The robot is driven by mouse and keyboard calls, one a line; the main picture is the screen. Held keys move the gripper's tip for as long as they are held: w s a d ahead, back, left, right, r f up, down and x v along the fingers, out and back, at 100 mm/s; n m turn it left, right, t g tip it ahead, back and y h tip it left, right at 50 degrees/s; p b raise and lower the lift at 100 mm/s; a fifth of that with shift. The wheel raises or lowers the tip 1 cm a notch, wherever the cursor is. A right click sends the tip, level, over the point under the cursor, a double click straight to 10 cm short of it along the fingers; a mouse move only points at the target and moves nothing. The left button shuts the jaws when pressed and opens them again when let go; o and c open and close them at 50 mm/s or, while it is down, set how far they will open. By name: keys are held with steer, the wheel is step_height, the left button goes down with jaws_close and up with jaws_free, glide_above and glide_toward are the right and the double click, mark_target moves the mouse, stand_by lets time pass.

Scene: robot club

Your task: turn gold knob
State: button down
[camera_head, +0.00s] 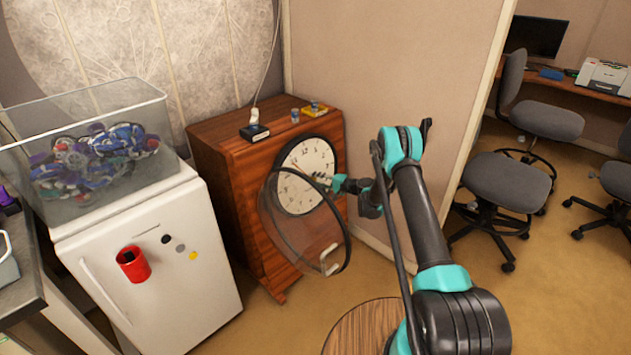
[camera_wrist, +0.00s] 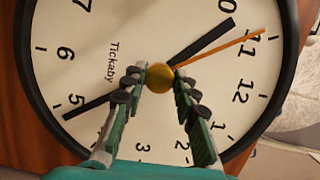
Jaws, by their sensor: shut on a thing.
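The gold knob (camera_wrist: 160,77) sits at the centre of a white clock face in the wrist view. My gripper (camera_wrist: 161,82) has its two fingertips on either side of the knob, shut on it. The clock face (camera_head: 305,160) is set in the front of a wooden cabinet in the head view, where my gripper (camera_head: 336,182) reaches its right side and the knob is too small to make out. Black hands and an orange hand extend from the knob. The round glass clock door (camera_head: 292,235) with a dark rim stands swung open in front of the face.
The wooden cabinet (camera_head: 222,150) has small items on top. A white fridge (camera_head: 150,255) with a clear bin (camera_head: 85,185) stands to its left. A round wooden table (camera_head: 345,335) is at the bottom; office chairs (camera_head: 508,185) are at the right.

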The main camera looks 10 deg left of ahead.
steer(key=m, duration=0.3)
steer(key=m+y, duration=0.1)
steer(key=m, duration=0.3)
steer(key=shift+d+f+t, duration=0.1)
steer(key=shift+f+t, duration=0.1)
steer(key=shift+t, duration=0.2)
steer(key=shift+y, duration=0.3)
steer(key=c, duration=1.2)
jaws_free()
steer(key=v, duration=1.2)
steer(key=shift+s, duration=0.1)
steer(key=shift+r, duration=0.15)
